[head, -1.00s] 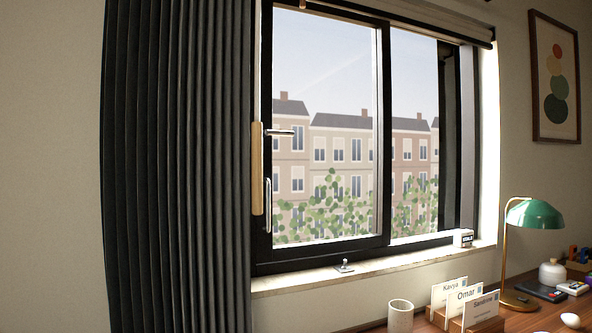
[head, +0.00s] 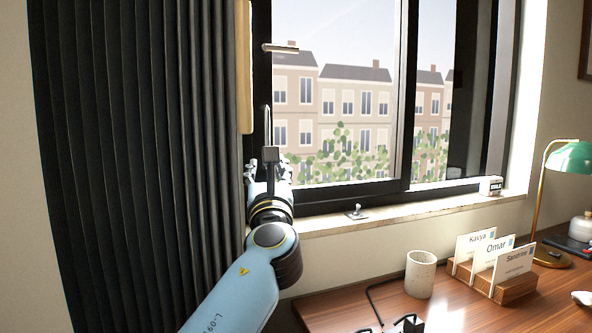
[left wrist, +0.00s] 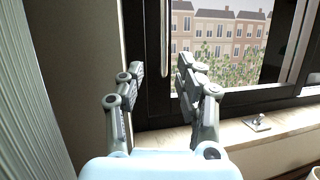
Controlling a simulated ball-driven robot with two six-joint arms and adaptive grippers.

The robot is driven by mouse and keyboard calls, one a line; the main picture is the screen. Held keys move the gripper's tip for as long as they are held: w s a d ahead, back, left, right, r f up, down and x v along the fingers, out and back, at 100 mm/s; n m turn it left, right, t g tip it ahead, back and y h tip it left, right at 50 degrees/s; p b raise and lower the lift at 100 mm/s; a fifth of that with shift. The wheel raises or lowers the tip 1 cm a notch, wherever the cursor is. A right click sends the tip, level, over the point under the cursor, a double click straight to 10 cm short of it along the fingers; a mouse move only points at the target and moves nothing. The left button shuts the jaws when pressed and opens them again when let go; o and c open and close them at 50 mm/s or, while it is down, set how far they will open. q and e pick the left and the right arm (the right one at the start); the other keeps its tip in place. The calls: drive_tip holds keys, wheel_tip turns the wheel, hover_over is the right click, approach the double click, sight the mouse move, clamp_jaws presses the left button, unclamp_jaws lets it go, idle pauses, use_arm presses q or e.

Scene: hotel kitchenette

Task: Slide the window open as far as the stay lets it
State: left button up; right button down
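The window has a black-framed left sash (head: 404,100) with a vertical silver pull handle (head: 267,128) on its left stile. A horizontal lever (head: 281,48) sits above that handle. My left gripper (head: 266,165) is at the lower end of the pull handle in the head view. In the left wrist view, its fingers (left wrist: 160,76) are apart and empty, with the handle (left wrist: 166,38) beyond the gap between them. Contact does not show. A small metal fitting (head: 356,212) stands on the sill; I cannot tell whether it is the stay.
A dark curtain (head: 130,160) hangs close to the left of my arm. A small white box (head: 490,186) stands on the sill (head: 430,207) at right. The desk below holds a cup (head: 420,274), a name-card holder (head: 505,288) and a green lamp (head: 572,157).

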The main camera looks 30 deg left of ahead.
sight(268, 132)
use_arm(q)
drive_tip(key=shift+n, duration=0.4)
drive_tip(key=r+x, duration=0.1)
drive_tip(key=x, duration=0.7)
drive_tip(key=d+r+x, duration=0.1)
drive_tip(key=x, duration=0.3)
drive_tip(key=shift+s+r, duration=0.15)
drive_tip(key=shift+r, duration=0.2)
drive_tip(key=shift+c, duration=0.4)
clamp_jaws()
